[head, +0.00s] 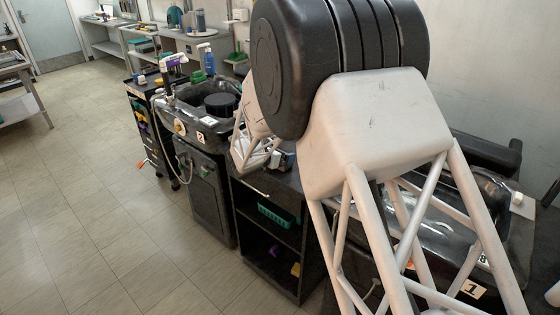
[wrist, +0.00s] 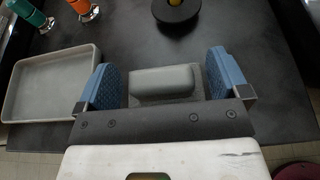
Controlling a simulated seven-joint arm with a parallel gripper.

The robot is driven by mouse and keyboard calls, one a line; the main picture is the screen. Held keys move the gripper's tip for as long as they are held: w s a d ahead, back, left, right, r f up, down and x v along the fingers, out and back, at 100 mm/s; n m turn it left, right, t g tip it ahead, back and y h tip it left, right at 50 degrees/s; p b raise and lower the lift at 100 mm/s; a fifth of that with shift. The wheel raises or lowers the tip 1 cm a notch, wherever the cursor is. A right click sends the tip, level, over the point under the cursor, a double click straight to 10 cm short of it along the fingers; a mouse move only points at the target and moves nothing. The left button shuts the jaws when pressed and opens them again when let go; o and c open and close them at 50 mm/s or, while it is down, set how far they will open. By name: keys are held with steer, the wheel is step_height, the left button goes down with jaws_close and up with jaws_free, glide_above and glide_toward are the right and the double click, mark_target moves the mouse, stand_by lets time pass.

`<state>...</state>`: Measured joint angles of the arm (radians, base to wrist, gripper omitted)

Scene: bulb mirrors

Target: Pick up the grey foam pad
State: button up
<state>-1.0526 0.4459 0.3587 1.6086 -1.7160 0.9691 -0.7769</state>
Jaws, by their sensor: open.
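A grey rounded pad (wrist: 162,83), which looks like the grey foam pad, lies on the dark worktop in the wrist view. My gripper (wrist: 167,76) is open, with one blue ribbed finger to the left of the pad and one to the right. I cannot tell how far the fingertips are above the worktop. In the head view my arm hides the pad and the gripper.
A shallow grey tray (wrist: 18,112) stands left of the left finger. A black round disc with a yellow centre (wrist: 176,10) lies beyond the pad. Teal and orange bottles (wrist: 82,10) are at the far left. The worktop (wrist: 268,105) right of the gripper is bare.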

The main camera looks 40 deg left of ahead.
steer(key=c, duration=0.5)
steer(key=shift+r, duration=5)
steer(key=shift+w, duration=0.1)
